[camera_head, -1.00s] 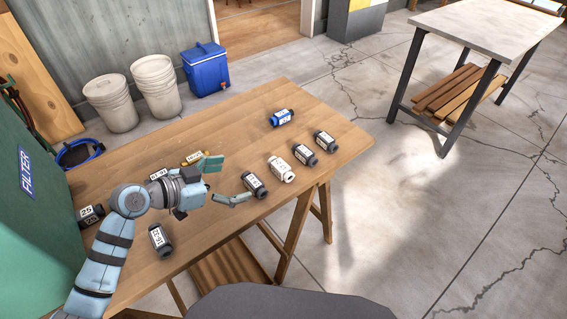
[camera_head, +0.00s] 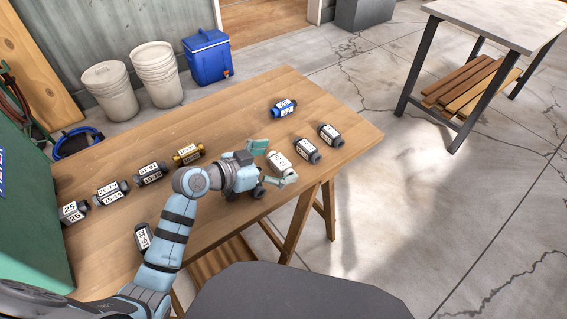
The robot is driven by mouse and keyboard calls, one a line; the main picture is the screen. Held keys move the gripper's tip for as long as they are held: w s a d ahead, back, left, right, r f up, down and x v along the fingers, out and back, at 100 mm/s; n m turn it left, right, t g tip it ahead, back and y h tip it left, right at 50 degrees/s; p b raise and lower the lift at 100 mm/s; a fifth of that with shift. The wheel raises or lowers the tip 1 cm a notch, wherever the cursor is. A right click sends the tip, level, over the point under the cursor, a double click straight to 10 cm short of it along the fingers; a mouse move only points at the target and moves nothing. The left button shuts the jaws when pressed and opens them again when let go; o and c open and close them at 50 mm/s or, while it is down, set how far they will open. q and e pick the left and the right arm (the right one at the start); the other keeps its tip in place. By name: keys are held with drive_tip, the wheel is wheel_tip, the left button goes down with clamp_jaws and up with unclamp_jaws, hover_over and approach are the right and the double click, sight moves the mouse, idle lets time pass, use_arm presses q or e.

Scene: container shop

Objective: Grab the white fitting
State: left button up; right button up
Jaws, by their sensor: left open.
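The white fitting (camera_head: 279,160) lies on the wooden table near its right front edge, in a row with dark fittings. My left gripper (camera_head: 274,164) is open. Its fingers stand at the near-left side of the white fitting, one toward the far side and one toward the near side of it. The near fingertip overlaps the fitting's lower end in the picture. Whether the fingers touch it cannot be told. My right gripper is not in view.
Two dark fittings (camera_head: 307,150) (camera_head: 330,135) lie just right of the white one. A blue fitting (camera_head: 284,107) lies farther back. A yellow fitting (camera_head: 188,153) and several dark ones lie left. The wooden table (camera_head: 225,118) is bare toward the back.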

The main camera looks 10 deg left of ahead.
use_arm(q)
drive_tip(key=shift+s+r, duration=0.2)
drive_tip(key=shift+s, duration=0.1)
drive_tip(key=c, duration=1.2)
drive_tip(key=shift+c, duration=0.2)
